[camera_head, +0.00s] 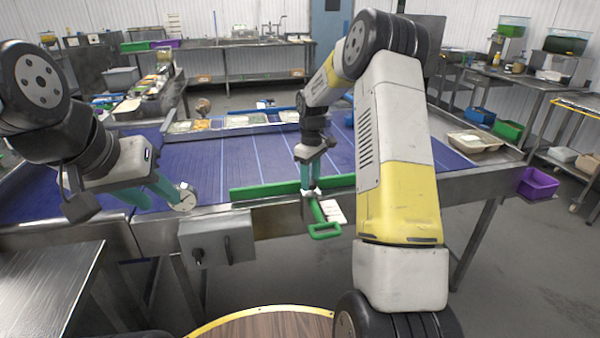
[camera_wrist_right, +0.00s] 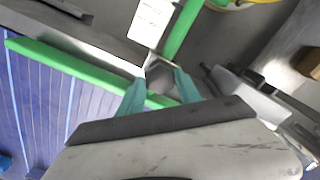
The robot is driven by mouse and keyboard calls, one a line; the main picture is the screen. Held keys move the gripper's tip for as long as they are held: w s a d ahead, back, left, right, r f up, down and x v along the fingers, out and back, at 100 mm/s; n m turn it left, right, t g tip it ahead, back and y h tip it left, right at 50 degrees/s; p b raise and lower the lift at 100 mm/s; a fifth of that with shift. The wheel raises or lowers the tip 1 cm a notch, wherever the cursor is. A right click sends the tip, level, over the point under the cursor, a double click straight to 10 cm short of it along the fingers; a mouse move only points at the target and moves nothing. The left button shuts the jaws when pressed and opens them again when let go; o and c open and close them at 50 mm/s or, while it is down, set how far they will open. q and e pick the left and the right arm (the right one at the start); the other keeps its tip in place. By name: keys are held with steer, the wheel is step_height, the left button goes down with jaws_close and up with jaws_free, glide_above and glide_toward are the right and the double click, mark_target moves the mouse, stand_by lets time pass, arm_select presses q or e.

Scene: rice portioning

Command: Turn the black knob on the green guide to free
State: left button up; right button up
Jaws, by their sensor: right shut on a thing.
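The green guide (camera_head: 260,190) is a long bar along the near edge of the blue conveyor. It also shows in the right wrist view (camera_wrist_right: 60,65). My right gripper (camera_head: 309,188) points down at the guide's near side. In the right wrist view its teal fingers (camera_wrist_right: 158,88) are shut on the dark knob (camera_wrist_right: 160,74), one on either side. The knob is mostly hidden in the head view. A green handle (camera_head: 324,232) sticks out toward me beside it. My left gripper (camera_head: 158,194) is empty at the left, its teal fingers apart, near a round white dial (camera_head: 186,199).
A white card (camera_head: 333,211) lies beside the green handle. A grey control box (camera_head: 216,240) hangs on the conveyor's front. Food trays (camera_head: 200,125) stand on the far side. A beige tray (camera_head: 475,142) sits at the conveyor's right end.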

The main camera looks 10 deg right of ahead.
mark_target(311, 181)
steer(key=shift+n, duration=0.6)
steer(key=o, duration=1.4)
steer(key=shift+c, duration=0.2)
step_height(311, 181, up, 8)
steer(key=shift+f, duration=0.2)
steer(key=shift+r, duration=0.15)
